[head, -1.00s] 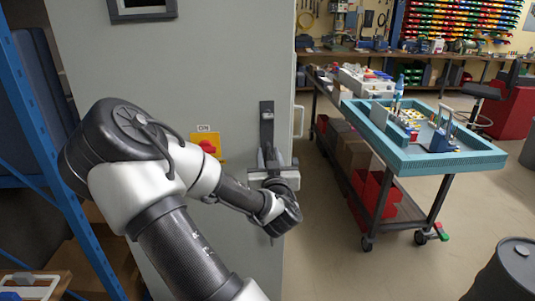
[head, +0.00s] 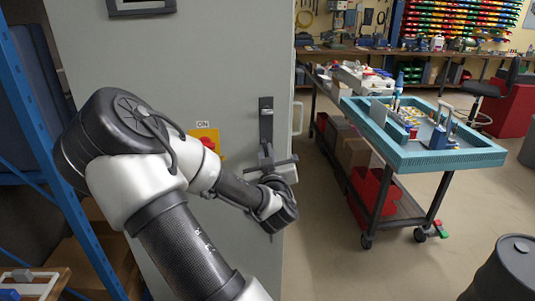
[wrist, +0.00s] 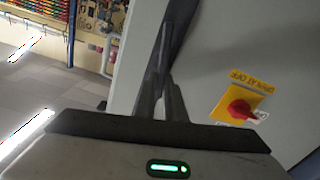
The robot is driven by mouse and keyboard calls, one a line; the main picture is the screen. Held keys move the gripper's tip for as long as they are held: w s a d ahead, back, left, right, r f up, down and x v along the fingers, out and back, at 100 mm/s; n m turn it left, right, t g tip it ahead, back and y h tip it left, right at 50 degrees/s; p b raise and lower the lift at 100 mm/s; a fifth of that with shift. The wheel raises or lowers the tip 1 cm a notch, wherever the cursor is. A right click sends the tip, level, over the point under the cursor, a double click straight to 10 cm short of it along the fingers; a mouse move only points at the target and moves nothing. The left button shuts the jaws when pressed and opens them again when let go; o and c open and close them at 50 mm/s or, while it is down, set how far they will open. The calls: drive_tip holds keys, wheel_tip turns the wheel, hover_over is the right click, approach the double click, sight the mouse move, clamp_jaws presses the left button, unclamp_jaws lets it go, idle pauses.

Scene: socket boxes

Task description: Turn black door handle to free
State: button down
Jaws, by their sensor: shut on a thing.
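The black door handle (head: 266,122) is a tall narrow fitting on the right part of the grey cabinet door (head: 235,95). Its upper part shows in the head view; its lower part is hidden behind my gripper. My gripper (head: 266,151) is at the handle's lower part, shut on it, with its body tilted. In the wrist view the dark fingers of my gripper (wrist: 163,98) reach up to the black handle (wrist: 181,18), which runs toward the top edge. How far the handle is turned cannot be told.
A red rotary switch on a yellow plate (head: 204,141) is left of the handle, close to my forearm. A pale door pull (head: 298,118) is at the right edge. A trolley with a turquoise tray (head: 440,160) stands right; a blue rack (head: 35,125) stands left.

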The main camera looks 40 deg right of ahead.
drive_tip(key=n+b, duration=0.1)
drive_tip(key=n, duration=0.3)
drive_tip(key=a+f+n, duration=0.1)
drive_tip(key=n, duration=0.3)
drive_tip(key=w+f+n+b, duration=0.1)
drive_tip(key=n, duration=0.2)
drive_tip(key=shift+a+n+b, duration=0.3)
drive_tip(key=shift+a+n, duration=0.1)
drive_tip(key=shift+w+f+n, duration=0.1)
drive_tip(key=shift+f+n, duration=0.1)
drive_tip(key=shift+n, duration=0.75)
drive_tip(key=shift+f+n, duration=0.15)
drive_tip(key=shift+n, duration=0.8)
drive_tip(key=shift+b, duration=0.3)
drive_tip(key=c, duration=1.8)
unclamp_jaws()
drive_tip(key=shift+f, duration=0.1)
